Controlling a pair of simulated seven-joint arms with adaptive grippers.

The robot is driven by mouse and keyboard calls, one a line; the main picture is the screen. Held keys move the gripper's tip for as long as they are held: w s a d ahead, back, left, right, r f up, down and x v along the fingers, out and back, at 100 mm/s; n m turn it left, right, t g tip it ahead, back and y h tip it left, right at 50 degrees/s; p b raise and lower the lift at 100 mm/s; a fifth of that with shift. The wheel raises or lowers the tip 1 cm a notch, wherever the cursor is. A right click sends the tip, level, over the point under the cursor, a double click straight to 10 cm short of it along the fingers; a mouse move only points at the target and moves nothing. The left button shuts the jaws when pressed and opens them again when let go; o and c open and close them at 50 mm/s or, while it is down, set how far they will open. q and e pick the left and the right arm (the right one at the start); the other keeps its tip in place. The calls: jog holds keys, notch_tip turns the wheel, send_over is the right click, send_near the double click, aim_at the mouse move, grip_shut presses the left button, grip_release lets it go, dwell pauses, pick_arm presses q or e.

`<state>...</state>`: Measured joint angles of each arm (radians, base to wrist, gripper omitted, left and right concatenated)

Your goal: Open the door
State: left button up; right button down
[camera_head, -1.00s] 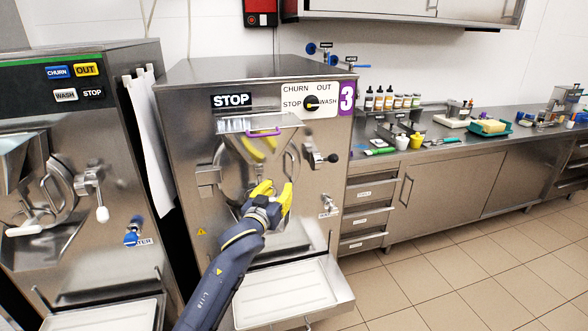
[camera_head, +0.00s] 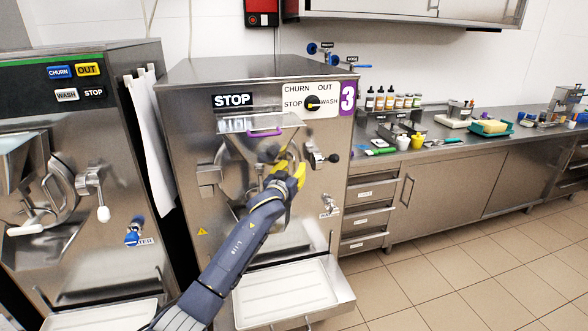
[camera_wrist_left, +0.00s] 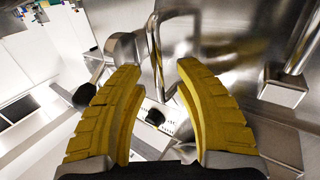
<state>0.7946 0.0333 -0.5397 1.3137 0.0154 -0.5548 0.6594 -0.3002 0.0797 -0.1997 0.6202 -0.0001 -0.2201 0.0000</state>
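The steel door (camera_head: 232,176) on the front of the batch freezer marked 3 (camera_head: 262,88) sits against the machine, partly hidden by my left arm and the chute. A lever with a black knob (camera_head: 333,158) is at the door's right side. My left gripper (camera_head: 291,166), with yellow fingers, is in front of the door, just left of that lever. In the left wrist view, its fingers (camera_wrist_left: 158,68) are apart. A bent metal bar (camera_wrist_left: 155,50) shows between and beyond the fingertips; I cannot tell whether they touch it. My right gripper is not in view.
A second freezer (camera_head: 75,130) stands close on the left. Below the door is a steel shelf with a white tray (camera_head: 285,292). A small tap (camera_head: 329,205) is at lower right. A counter (camera_head: 450,145) with bottles is on the right; the floor before it is clear.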

pick_arm(q)
jog(key=shift+w+d, duration=0.15)
jog(key=shift+w, duration=0.2)
grip_shut()
dwell(0.5)
